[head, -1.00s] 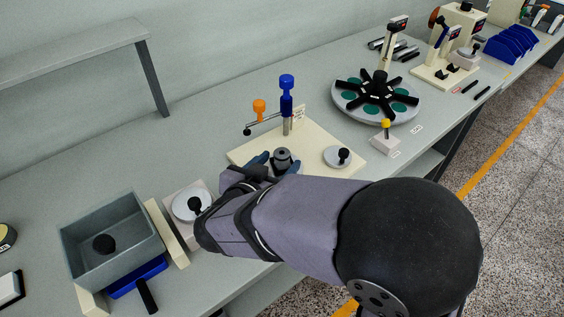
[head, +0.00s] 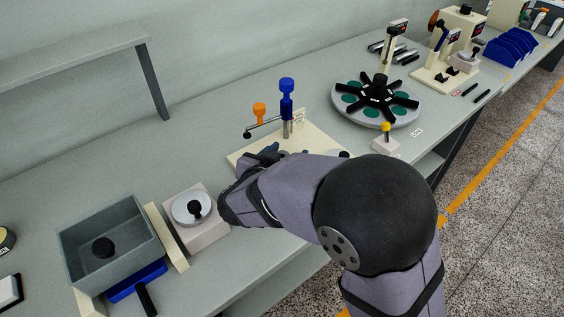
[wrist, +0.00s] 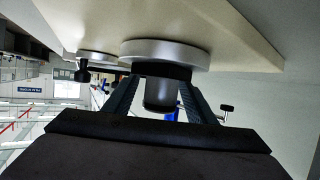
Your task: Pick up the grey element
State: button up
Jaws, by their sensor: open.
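The grey element (wrist: 160,95) is a short dark-grey cylinder with a wider black collar, set against a pale round disc (wrist: 165,53) in the wrist view. My gripper (wrist: 160,82) is open, with one dark blue finger on each side of the element. I cannot tell whether either finger touches it. In the head view my gripper (head: 262,152) reaches over the cream base plate (head: 240,157), and my arm hides the element and most of the fingers.
A blue-topped post (head: 286,105) and an orange knob (head: 259,112) stand just behind my gripper. A white dial (head: 186,209) on a block and a grey bin (head: 85,235) are at left. A round turntable (head: 345,105) stands at right.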

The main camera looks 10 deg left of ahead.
jog(key=c, duration=1.1)
jog(key=shift+c, duration=0.2)
